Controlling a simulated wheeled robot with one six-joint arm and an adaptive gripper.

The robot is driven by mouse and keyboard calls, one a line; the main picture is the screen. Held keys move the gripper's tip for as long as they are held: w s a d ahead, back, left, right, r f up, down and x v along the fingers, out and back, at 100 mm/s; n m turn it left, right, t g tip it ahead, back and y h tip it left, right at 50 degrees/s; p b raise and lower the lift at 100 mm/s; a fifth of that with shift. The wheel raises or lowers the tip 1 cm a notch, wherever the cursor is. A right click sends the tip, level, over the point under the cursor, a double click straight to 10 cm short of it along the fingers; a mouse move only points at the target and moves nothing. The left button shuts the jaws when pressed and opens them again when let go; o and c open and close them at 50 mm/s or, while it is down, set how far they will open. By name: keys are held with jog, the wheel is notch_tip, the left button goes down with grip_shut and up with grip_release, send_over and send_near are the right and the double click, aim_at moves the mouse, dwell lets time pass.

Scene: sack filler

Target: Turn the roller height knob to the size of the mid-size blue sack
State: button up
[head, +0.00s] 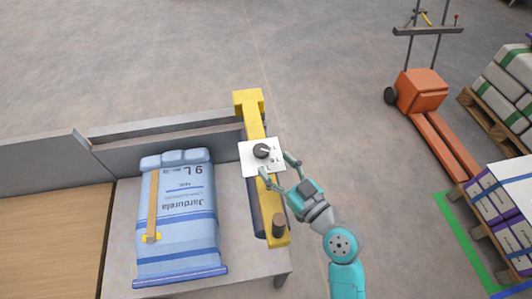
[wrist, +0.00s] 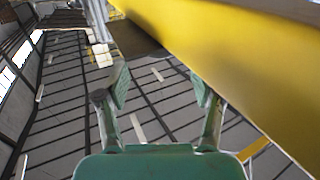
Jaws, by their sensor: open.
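The roller height knob (head: 262,151) is dark and round, with a lighter mark, on a white dial plate (head: 248,164) fixed to the yellow roller frame (head: 248,103). The dial's markings are too small to read. My gripper (head: 276,166) is open, its fingers spread at the plate's lower right edge near the knob; I cannot tell whether they touch anything. A blue sack (head: 190,215) lies on the grey table, its print upside down with "9 L" on it. The wrist view shows both open fingers (wrist: 160,88) with nothing between them; the knob does not show there.
In the wrist view the yellow beam (wrist: 220,60) passes close on the right. A brown strip (head: 153,205) lies along the sack. A grey wall (head: 40,160) stands behind the table. An orange pallet truck (head: 420,92) and loaded pallets are at the right; the floor between is free.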

jog(key=shift+v, duration=2.7)
